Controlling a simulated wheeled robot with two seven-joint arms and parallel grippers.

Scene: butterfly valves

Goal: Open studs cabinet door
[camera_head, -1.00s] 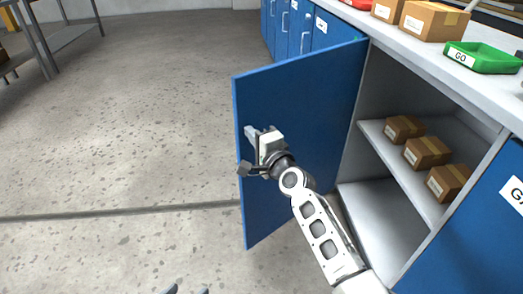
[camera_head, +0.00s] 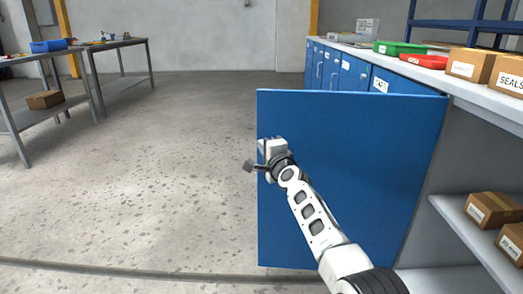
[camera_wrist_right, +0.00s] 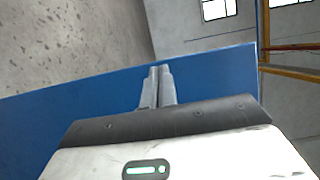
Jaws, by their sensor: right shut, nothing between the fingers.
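The blue cabinet door (camera_head: 350,170) stands swung wide open in the head view, with its inner face toward me. Grey shelves with brown boxes show in the open cabinet at the right. My right gripper (camera_head: 262,148) is at the door's free left edge, on the inner side, shut and empty. In the right wrist view, the shut fingers (camera_wrist_right: 158,88) lie in front of the blue door panel (camera_wrist_right: 60,120), close to its edge; whether they touch it I cannot tell. My left gripper is not in view now.
A white countertop (camera_head: 470,84) holds boxes (camera_head: 470,64), a red tray (camera_head: 424,61) and a green tray (camera_head: 399,48). More blue cabinet doors (camera_head: 345,72) line the back. A metal table (camera_head: 120,45) stands at far left. The floor (camera_head: 170,170) between is clear.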

